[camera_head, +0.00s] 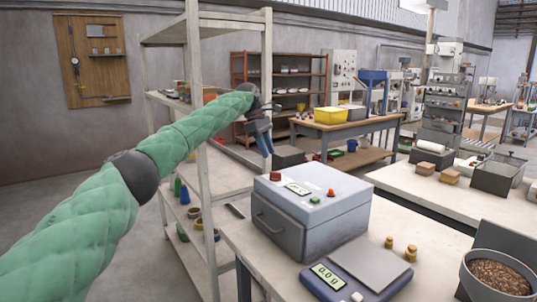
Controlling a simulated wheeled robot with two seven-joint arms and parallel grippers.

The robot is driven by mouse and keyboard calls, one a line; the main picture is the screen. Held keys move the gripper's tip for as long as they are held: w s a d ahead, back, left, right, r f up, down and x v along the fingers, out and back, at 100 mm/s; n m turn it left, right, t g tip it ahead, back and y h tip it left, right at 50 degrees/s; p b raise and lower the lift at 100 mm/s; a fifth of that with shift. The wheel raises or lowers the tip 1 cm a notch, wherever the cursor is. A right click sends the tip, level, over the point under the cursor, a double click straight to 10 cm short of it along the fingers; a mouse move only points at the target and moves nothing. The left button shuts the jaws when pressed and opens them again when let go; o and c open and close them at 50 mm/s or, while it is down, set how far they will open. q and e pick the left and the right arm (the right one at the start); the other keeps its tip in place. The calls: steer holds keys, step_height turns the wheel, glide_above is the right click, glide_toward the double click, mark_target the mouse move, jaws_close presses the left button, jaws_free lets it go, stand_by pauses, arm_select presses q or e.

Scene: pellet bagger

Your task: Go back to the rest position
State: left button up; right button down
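My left arm in its green padded sleeve reaches in from the lower left. My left gripper (266,152) is in the air in front of the white shelf rack, above and behind the grey box-shaped machine (310,208). Its fingers point down and nothing shows between them. The fingertips are small and seen at an angle, so I cannot tell how far apart they are. My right gripper is not in view.
The white shelf rack (200,140) stands close beside my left arm. A bench holds the grey machine, a scale (355,275), two small brass weights (400,248) and a pellet bowl (497,275). A worktable with a yellow bin (331,116) stands farther back.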

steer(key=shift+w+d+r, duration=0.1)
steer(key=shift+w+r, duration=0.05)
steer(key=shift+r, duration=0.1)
